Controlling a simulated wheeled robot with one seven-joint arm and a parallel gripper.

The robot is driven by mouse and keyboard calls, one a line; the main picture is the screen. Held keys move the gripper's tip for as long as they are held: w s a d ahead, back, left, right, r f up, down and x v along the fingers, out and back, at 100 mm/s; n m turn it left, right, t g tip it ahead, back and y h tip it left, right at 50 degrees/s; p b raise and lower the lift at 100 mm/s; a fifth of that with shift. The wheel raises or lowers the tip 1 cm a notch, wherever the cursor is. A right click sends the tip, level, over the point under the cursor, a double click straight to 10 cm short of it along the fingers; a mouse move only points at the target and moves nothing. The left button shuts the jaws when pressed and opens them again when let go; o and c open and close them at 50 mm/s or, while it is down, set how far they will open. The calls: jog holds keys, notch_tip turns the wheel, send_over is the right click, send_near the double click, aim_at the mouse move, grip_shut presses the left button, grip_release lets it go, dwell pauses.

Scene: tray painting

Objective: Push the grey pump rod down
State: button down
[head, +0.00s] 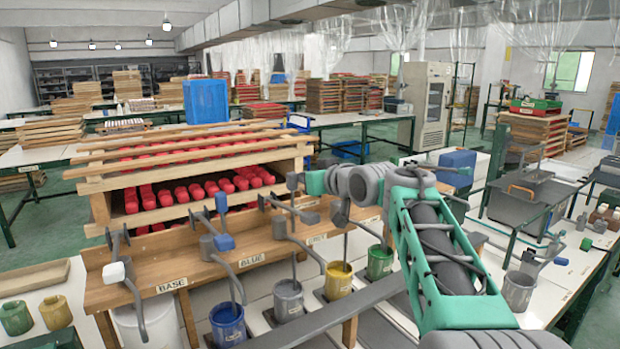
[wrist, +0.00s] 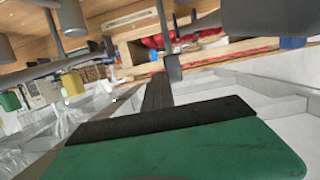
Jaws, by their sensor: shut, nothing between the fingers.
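Several pumps with grey levers and rods stand along the wooden bench front. In the wrist view, my green finger part with a dark strip (wrist: 160,121) fills the bottom. A grey rod with a thicker end hangs beyond it; I cannot tell which pump it belongs to.
A blue pot (head: 227,326), a yellow pot (head: 338,281) and a green pot (head: 380,263) stand beside the grey one. Neighbouring levers crowd the bench front (head: 155,268). A wooden shelf rack (head: 100,208) stands behind.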

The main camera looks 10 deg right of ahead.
jog(key=r+v, duration=0.1)
jog(key=v, duration=0.6)
notch_tip(320, 180, up, 11)
jog(key=s+p, duration=0.2)
jog(key=p, duration=1)
jog(key=w+a+f+p, duration=0.4)
jog(key=w+f, duration=0.4)
jog(key=f, duration=0.3)
jog(key=shift+w+y+p, duration=0.25)
jog(key=shift+y+p, duration=0.05)
jog(key=shift+p, duration=0.25)
jog(key=shift+a, duration=0.1)
